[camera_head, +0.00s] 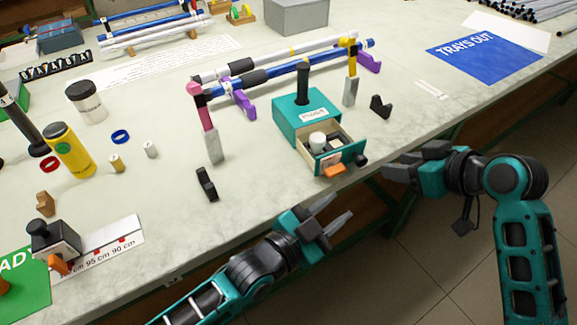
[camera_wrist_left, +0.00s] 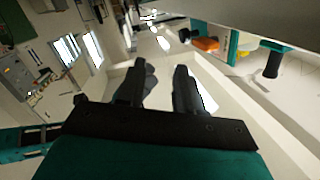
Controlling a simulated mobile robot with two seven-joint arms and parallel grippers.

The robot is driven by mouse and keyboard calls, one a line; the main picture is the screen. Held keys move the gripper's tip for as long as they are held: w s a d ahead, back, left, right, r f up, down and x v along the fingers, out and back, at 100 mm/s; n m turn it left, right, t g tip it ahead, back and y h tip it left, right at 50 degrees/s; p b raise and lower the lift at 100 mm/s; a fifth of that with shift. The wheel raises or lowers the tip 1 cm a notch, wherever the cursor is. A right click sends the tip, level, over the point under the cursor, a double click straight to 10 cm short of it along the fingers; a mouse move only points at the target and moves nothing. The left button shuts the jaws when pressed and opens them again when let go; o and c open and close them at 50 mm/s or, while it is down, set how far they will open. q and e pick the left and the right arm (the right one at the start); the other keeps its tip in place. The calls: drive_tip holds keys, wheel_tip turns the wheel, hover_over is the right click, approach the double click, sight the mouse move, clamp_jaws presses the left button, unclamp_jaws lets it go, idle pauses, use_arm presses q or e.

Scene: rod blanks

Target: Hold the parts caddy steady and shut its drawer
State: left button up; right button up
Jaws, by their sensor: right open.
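The teal parts caddy (camera_head: 289,120) stands near the table's front edge, with a black upright post (camera_head: 303,85) on top. Its drawer (camera_head: 353,155) is pulled out towards the front right, with a white round piece (camera_head: 317,140) and other small items inside. An orange piece (camera_head: 334,170) is at the drawer front, and it also shows in the left wrist view (camera_wrist_left: 205,44). My left gripper (camera_head: 342,205) is open and empty, in front of the table edge below the drawer. My right gripper (camera_head: 387,164) is open, right of the drawer and apart from it.
A black block (camera_head: 381,106) is right of the caddy, another (camera_head: 206,184) is left. A blue mat (camera_head: 485,55) lies at the back right.

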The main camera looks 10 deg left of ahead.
use_arm(q)
drive_tip(key=d+r+m+h, duration=0.3)
drive_tip(key=d+r+m, duration=0.1)
drive_tip(key=d+r, duration=0.1)
drive_tip(key=m+g, duration=0.2)
drive_tip(key=m, duration=2.7)
approach(320, 156)
drive_tip(key=w+d, duration=0.1)
drive_tip(key=d, duration=0.1)
drive_tip(key=shift+w+d+h, duration=0.3)
drive_tip(key=shift+w+h, duration=0.1)
drive_tip(key=shift+w+a+m+g, duration=0.2)
drive_tip(key=shift+a+m+g, duration=0.15)
drive_tip(key=shift+m, duration=0.55)
drive_tip(key=x, duration=0.7)
drive_tip(key=shift+w+d+f, duration=0.1)
clamp_jaws()
